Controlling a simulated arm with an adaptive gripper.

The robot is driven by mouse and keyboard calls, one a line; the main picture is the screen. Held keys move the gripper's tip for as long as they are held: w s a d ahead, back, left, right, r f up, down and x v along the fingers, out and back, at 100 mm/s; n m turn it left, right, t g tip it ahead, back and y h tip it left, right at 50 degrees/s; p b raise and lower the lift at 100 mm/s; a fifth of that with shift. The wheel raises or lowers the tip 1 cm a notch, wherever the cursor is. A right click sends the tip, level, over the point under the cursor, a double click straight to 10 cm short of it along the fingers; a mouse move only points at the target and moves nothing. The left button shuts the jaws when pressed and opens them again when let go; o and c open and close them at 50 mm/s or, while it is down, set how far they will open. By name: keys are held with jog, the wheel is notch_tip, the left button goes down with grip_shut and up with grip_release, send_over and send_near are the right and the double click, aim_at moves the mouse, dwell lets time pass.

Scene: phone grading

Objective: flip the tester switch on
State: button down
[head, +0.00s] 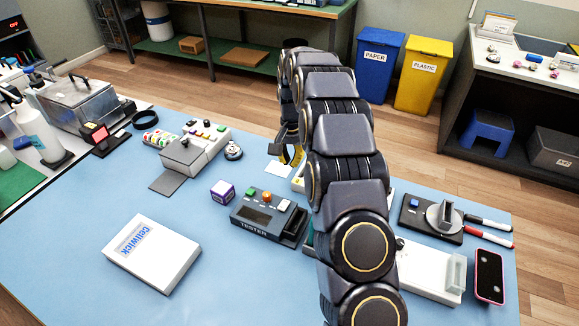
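The tester (262,232) is a dark grey box marked TESTER, in the middle of the blue table. Its top has a dark screen (257,215), a green button (251,191), an orange knob (266,197) and a small white piece (284,205) that may be the switch; I cannot tell its position. A black block stands at the tester's right side. My arm rises just right of the tester and bends over at the far side. My gripper (284,150) appears to hang behind the tester, apart from it, near a yellow item and white paper. The arm partly hides it, and its fingers are unclear.
A white Cellwick box (150,254) lies front left; a purple cube (222,192) sits left of the tester. A beige device (195,150) stands behind. Right of my arm are a dark dial device (432,218), markers and a pink phone (489,276).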

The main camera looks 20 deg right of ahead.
aim_at(285, 207)
dwell(0.3)
jog(key=shift+s+a+r+g+y, duration=0.35)
jog(key=shift+a+r+g+y, duration=0.05)
jog(key=shift+r+g+y, duration=0.1)
jog(key=shift+f, duration=0.15)
jog(key=f, duration=0.4)
jog(key=s+a+f, duration=0.1)
jog(key=f, duration=0.8)
jog(key=shift+s+a+f, duration=0.2)
jog(key=shift+f, duration=0.2)
